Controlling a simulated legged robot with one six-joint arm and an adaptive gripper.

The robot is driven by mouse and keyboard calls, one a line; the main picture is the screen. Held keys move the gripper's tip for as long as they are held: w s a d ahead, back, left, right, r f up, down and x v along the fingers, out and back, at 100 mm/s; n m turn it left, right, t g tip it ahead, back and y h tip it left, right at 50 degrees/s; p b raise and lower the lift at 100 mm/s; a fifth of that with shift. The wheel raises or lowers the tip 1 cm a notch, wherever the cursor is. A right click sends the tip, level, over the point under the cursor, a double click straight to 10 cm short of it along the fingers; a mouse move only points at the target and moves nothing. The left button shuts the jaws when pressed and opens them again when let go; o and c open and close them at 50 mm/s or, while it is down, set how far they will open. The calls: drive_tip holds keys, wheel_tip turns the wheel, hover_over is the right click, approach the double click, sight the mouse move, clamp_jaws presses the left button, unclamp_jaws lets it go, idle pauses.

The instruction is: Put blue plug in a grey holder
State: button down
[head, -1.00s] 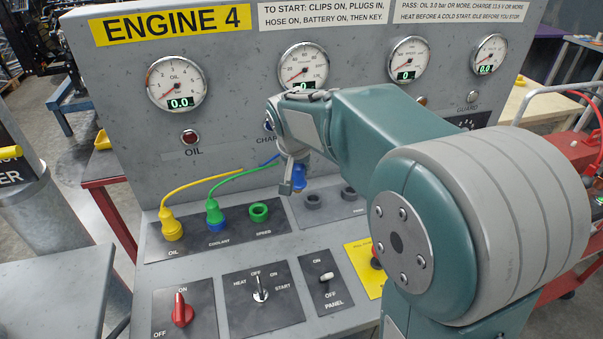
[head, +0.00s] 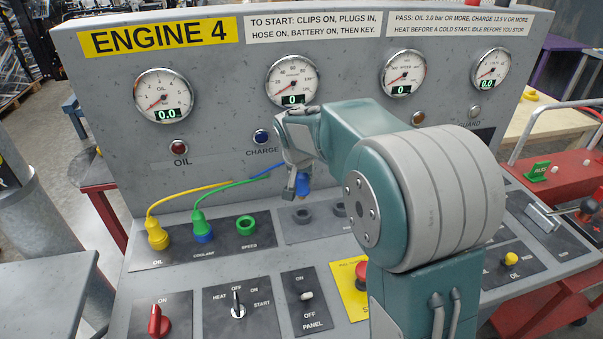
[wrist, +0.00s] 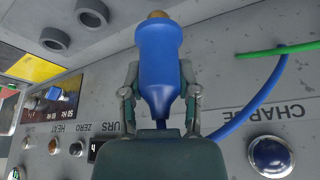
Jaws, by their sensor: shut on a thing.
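The blue plug (head: 302,184) is held in my gripper (head: 293,190), in front of the grey panel and above the grey holders. In the wrist view the blue plug (wrist: 158,58) sits between the two fingers of my gripper (wrist: 159,88), with its tan tip pointing away from the palm. A blue cable runs from its rear. Two grey holders, a left one (head: 303,215) and a right one (head: 338,209), are round rings on the dark plate. Both look empty. They also show at the upper left of the wrist view, one ring (wrist: 92,12) above the other (wrist: 55,39). The plug is apart from both.
A yellow plug (head: 157,235) stands in the oil socket and a green plug (head: 201,226) in the blue-ringed coolant socket. The green speed socket (head: 246,226) is empty. Yellow and green cables arch near the blue cable. A red stop button (head: 361,274) sits in front of the holders.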

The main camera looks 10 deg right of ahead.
sight(303, 199)
drive_tip(key=shift+d+f, duration=0.2)
drive_tip(key=shift+f, duration=0.65)
drive_tip(key=shift+a+f, duration=0.15)
drive_tip(key=shift+f, duration=2.6)
drive_tip(key=shift+c, duration=1.3)
unclamp_jaws()
